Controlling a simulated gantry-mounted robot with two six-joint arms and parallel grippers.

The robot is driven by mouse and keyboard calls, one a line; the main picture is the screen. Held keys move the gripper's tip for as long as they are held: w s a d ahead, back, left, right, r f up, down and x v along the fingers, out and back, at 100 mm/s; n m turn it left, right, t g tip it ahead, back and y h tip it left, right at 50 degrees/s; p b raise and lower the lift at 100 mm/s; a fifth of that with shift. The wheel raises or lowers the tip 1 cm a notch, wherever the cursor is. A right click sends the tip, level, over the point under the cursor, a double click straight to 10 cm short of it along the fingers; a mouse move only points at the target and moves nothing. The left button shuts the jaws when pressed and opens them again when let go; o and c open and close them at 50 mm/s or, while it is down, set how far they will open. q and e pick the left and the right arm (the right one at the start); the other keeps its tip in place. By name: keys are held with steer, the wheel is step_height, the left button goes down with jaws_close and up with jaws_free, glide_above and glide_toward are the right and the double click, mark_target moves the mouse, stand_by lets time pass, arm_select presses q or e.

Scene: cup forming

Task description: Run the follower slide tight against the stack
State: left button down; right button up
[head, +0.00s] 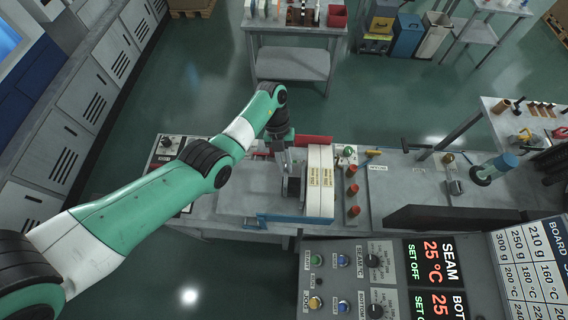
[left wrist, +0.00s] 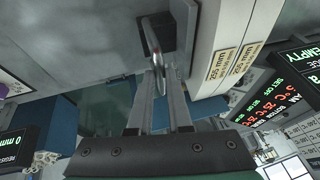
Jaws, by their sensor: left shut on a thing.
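The stack (head: 320,182) is a block of pale boards with yellow labels, standing upright on the grey bench. It also shows in the left wrist view (left wrist: 222,45). The follower slide (head: 292,188), with a dark block and a grey upright part, stands just left of the stack. Whether it touches the stack cannot be told. My left gripper (head: 284,164) reaches down at the slide from behind. In the left wrist view its fingers (left wrist: 159,85) are shut on the slide's metal handle (left wrist: 157,58), which sticks out from a dark mount. My right gripper is not in view.
A blue rail (head: 290,218) runs along the bench front. A control panel (head: 345,280) with buttons and a temperature display stands in the foreground. Bare grey bench (head: 238,190) lies left of the slide.

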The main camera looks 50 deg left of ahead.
arm_select(q)
steer(key=shift+w+d, duration=0.3)
steer(key=shift+w, duration=0.05)
steer(key=c, duration=0.8)
jaws_free()
steer(key=shift+c, duration=0.2)
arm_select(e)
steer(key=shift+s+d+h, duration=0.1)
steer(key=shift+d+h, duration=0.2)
arm_select(q)
steer(key=p+v, duration=0.1)
steer(key=v, duration=1)
steer(key=shift+a+r, duration=0.15)
steer(key=shift+r, duration=0.2)
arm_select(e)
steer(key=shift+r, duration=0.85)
